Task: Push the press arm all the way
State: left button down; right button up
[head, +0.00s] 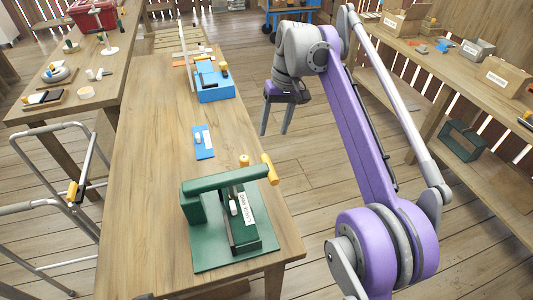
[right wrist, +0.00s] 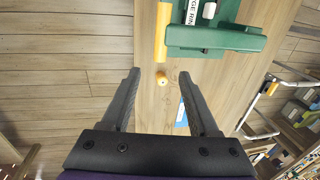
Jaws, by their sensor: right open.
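The green press stands on a green base (head: 207,255) near the front of the wooden table. Its press arm (head: 225,182) runs roughly level across the top and ends in a yellow handle (head: 269,169) at the right; the arm (right wrist: 215,38) and the handle (right wrist: 162,32) also show in the right wrist view. My right gripper (head: 275,131) is open and empty, beyond the handle and off the table's right edge in the head view. In the right wrist view, its fingers (right wrist: 159,73) are apart, with the handle ahead of them, not touching. My left gripper is not in view.
A small yellow knob (head: 244,160) stands beside the press, near the table edge. A blue plate (head: 203,142) and a blue fixture (head: 214,86) lie farther back. A metal frame (head: 75,190) stands left of the table. The table's near left part is clear.

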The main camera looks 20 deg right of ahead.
aim_at(267, 157)
jog(key=f, duration=0.3)
jog(key=a+f+b, duration=0.1)
jog(key=f, duration=0.3)
jog(key=a+f+b, duration=0.1)
jog(key=f, duration=0.2)
jog(key=shift+s+f, duration=0.1)
jog(key=shift+f, duration=0.05)
grip_shut()
